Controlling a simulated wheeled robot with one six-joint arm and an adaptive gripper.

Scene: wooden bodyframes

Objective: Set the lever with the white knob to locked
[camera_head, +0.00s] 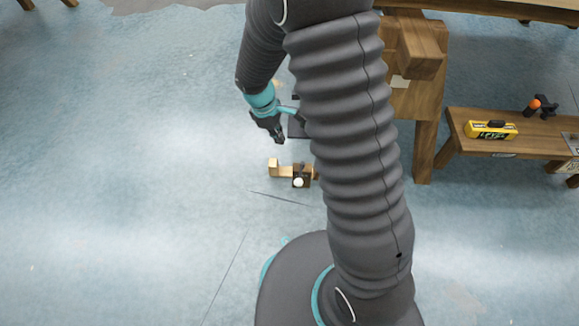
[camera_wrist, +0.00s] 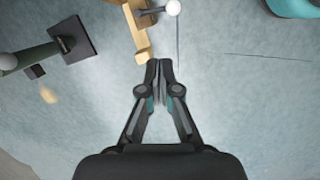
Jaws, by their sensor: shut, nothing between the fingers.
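The white knob (camera_head: 298,183) shows low in the head view, on a small wooden fixture (camera_head: 274,168) partly hidden by my arm. In the wrist view the white knob (camera_wrist: 173,8) is at the top edge, at the end of a short dark lever (camera_wrist: 151,13) beside a pale wooden strip (camera_wrist: 138,38). My gripper (camera_head: 278,140) is above and left of the knob in the head view. In the wrist view my gripper (camera_wrist: 161,66) is shut and empty, its tips near the strip's end and apart from the knob. Which lever setting is locked, I cannot tell.
A dark square plate (camera_wrist: 78,40) with a dark bar (camera_wrist: 36,56) and a greyish round end (camera_wrist: 8,62) is at the wrist view's left. A wooden bench (camera_head: 448,153) with a yellow device (camera_head: 490,130) stands right. Floor left of the fixture is clear.

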